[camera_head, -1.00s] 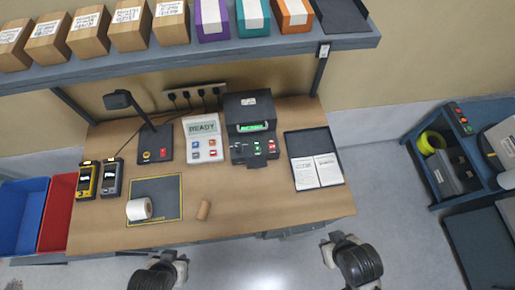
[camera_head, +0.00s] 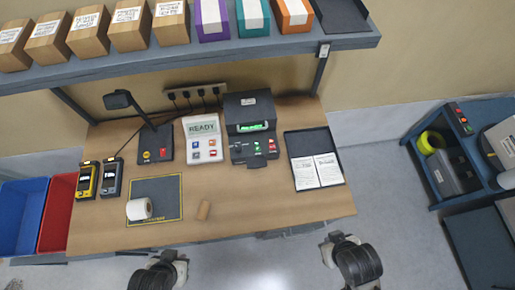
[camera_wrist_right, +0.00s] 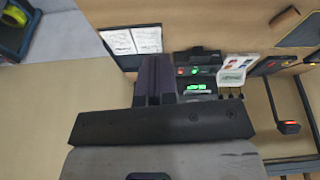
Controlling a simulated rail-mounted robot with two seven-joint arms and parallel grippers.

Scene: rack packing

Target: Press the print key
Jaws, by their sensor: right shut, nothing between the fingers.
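The dark label printer (camera_head: 249,118) stands at the back of the wooden desk. A green-lit window and a small panel of green and red keys (camera_head: 265,147) are on its front; the key lettering is too small to read. It also shows beyond my right fingers in the right wrist view (camera_wrist_right: 203,56). My right gripper (camera_head: 343,243) is off the desk's front edge, well apart from the printer; its dark fingers (camera_wrist_right: 154,66) are together and empty. My left gripper (camera_head: 172,262) is in front of the desk at lower left; its fingers are not clear.
A white console reading READY (camera_head: 203,128) stands left of the printer, with coloured keys. A dark tray (camera_head: 308,142) with printed sheets lies to its right. A white roll (camera_head: 138,209) and a brown tube (camera_head: 203,210) lie near the front. A loaded shelf (camera_head: 215,50) runs above.

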